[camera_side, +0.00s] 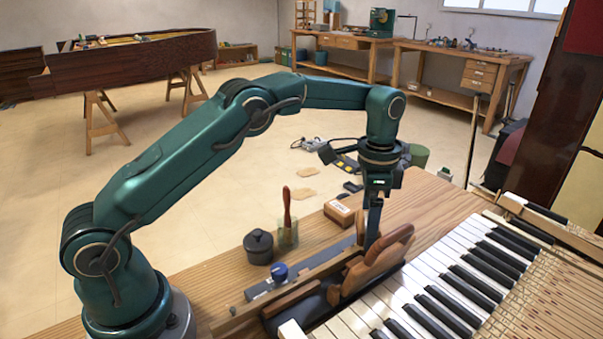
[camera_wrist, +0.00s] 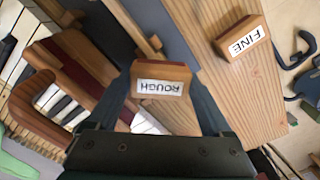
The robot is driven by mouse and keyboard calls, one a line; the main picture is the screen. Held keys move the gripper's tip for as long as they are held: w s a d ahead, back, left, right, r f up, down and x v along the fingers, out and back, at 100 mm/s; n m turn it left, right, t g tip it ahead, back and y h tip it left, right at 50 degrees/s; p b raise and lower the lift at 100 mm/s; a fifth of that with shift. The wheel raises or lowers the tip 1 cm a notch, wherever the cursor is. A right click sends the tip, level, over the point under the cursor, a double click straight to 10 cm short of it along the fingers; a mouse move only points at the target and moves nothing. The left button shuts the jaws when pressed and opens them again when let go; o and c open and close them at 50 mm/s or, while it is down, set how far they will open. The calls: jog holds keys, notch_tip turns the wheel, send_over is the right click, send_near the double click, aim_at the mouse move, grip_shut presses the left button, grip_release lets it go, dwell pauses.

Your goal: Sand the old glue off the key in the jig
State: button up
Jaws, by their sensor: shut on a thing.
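My gripper (camera_side: 372,222) reaches down over the bench near the far end of a long grey bar with a wooden rail, which may be the jig (camera_side: 312,279). In the wrist view my gripper (camera_wrist: 161,78) is shut on the wooden sanding block marked ROUGH (camera_wrist: 160,88), with one finger on each side. A second block, marked FINE (camera_wrist: 242,37), lies on the bare bench apart from the gripper; it also shows in the side view (camera_side: 340,212). I cannot make out the key in the jig, or any glue on it.
Curved brown wooden pieces (camera_side: 380,262) stand beside the gripper, next to the piano keys (camera_side: 440,285). A dark lidded pot (camera_side: 258,247) and a jar with a red-handled tool (camera_side: 288,232) stand by the bench edge.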

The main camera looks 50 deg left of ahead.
jog(key=shift+r, duration=3.05)
jog(key=shift+f, duration=0.15)
